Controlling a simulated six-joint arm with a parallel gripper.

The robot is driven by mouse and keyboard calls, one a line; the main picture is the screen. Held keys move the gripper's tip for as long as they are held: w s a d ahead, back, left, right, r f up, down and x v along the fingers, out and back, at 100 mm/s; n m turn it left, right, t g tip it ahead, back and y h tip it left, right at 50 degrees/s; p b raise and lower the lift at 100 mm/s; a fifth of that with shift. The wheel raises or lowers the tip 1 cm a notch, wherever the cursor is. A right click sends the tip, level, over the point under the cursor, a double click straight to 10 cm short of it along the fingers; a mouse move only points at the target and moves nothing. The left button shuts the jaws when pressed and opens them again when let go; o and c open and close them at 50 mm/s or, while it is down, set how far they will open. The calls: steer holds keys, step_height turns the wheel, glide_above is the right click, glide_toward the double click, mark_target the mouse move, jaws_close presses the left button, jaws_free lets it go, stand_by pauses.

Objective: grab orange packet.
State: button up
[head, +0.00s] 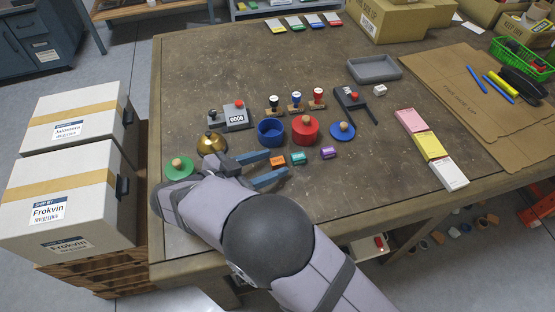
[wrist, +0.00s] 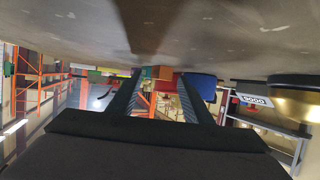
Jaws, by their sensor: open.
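The orange packet (head: 277,162) is a small block on the workbench, at the tips of my gripper (head: 276,165). My gripper is open and low over the bench, its two blue-grey fingers pointing right on either side of the packet's near end. In the upside-down wrist view the orange packet (wrist: 166,73) shows between the fingers (wrist: 158,77). Contact cannot be told. A teal packet (head: 298,158) lies just right of the orange one, and a purple packet (head: 328,152) lies farther right.
A brass bell (head: 212,144) and a green disc with a knob (head: 179,168) stand left of the fingers. A blue cup (head: 270,132), a red container (head: 305,131) and a blue knobbed disc (head: 342,131) stand behind the packets. The bench in front of the packets is clear.

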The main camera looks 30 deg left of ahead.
mark_target(272, 165)
steer(key=shift+w+d+f, duration=0.25)
steer(key=shift+w, duration=0.3)
steer(key=shift+c, duration=0.4)
jaws_close()
step_height(272, 165, up, 10)
steer(key=shift+b, duration=0.45)
